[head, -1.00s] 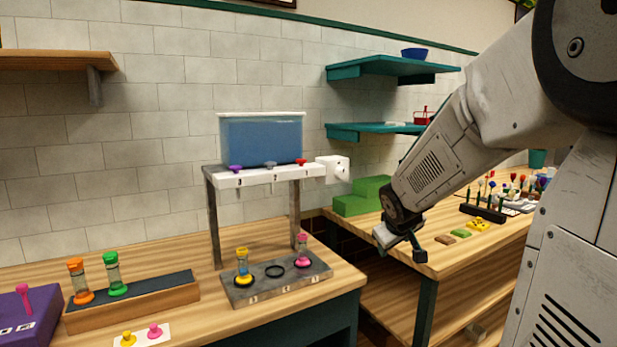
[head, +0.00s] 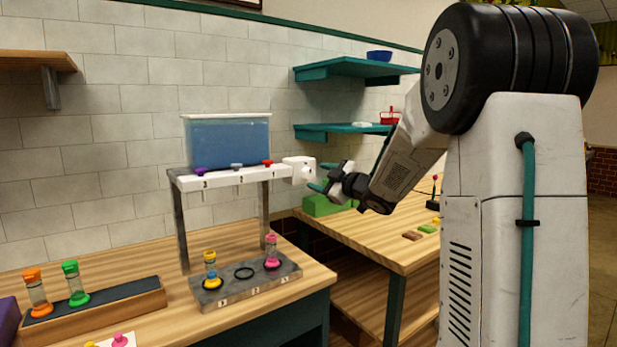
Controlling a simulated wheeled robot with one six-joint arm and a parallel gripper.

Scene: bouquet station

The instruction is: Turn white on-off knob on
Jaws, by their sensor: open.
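The white on-off knob (head: 306,172) appears on the side of a white box (head: 292,164) at the right end of the white dispenser rail (head: 222,178). It is small, white on white, so its setting cannot be read. My gripper (head: 321,177) is open, with its fingers pointing left towards the knob from the right. The fingertips look close to it; whether they touch cannot be told. Nothing shows between the fingers.
A blue tank (head: 230,140) stands on the rail, with purple, grey and red valves along its front. Below is a grey tray (head: 245,283) with vials. Teal shelves (head: 345,69) hang behind. A green stepped block (head: 322,206) sits below my gripper.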

